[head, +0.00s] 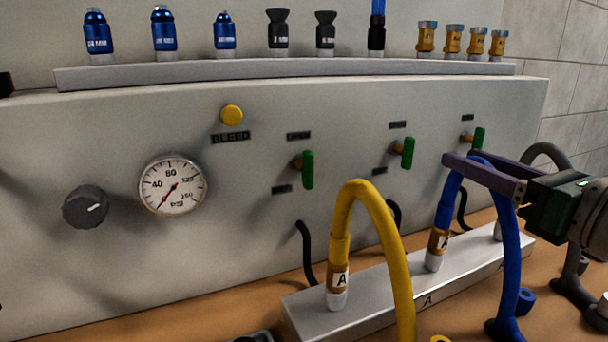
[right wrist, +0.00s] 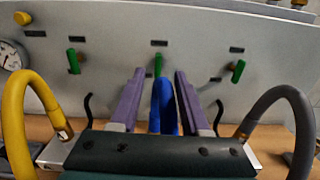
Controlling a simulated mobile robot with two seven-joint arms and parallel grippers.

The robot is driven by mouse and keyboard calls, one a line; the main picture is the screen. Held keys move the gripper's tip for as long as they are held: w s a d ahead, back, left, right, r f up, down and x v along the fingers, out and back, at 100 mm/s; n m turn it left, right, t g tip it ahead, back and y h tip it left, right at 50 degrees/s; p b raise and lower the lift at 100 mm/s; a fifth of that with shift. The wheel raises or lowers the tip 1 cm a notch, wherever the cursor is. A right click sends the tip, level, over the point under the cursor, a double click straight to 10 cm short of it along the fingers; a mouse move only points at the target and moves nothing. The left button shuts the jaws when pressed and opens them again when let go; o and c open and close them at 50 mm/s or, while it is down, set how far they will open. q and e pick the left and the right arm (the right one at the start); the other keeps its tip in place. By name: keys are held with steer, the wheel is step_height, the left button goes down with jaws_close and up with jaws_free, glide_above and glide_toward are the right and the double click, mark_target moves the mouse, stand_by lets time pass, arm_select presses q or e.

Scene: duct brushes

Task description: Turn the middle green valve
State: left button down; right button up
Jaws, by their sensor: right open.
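Three green valve handles stick out of the grey panel. The middle green valve (head: 407,152) shows between the left valve (head: 307,170) and the right valve (head: 478,138). My right gripper (head: 461,158) is open, with its purple fingers reaching toward the panel. In the right wrist view the middle valve (right wrist: 158,64) stands upright ahead of the gap between the fingertips (right wrist: 159,74), and nothing is gripped. The blue hose (right wrist: 164,108) arches up between the fingers; I cannot tell whether it touches them. My left gripper is not in view.
A yellow hose (head: 365,205) and a grey hose (right wrist: 272,100) arch up on either side from a metal block (head: 375,288). A gauge (head: 172,185), a dark knob (head: 86,207) and a yellow button (head: 232,115) are on the panel.

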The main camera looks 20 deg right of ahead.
mark_target(414, 142)
steer(key=w, duration=0.6)
steer(key=w+a, duration=0.1)
steer(key=w, duration=0.3)
steer(key=shift+f, duration=0.15)
steer(key=shift+c, duration=0.2)
jaws_close()
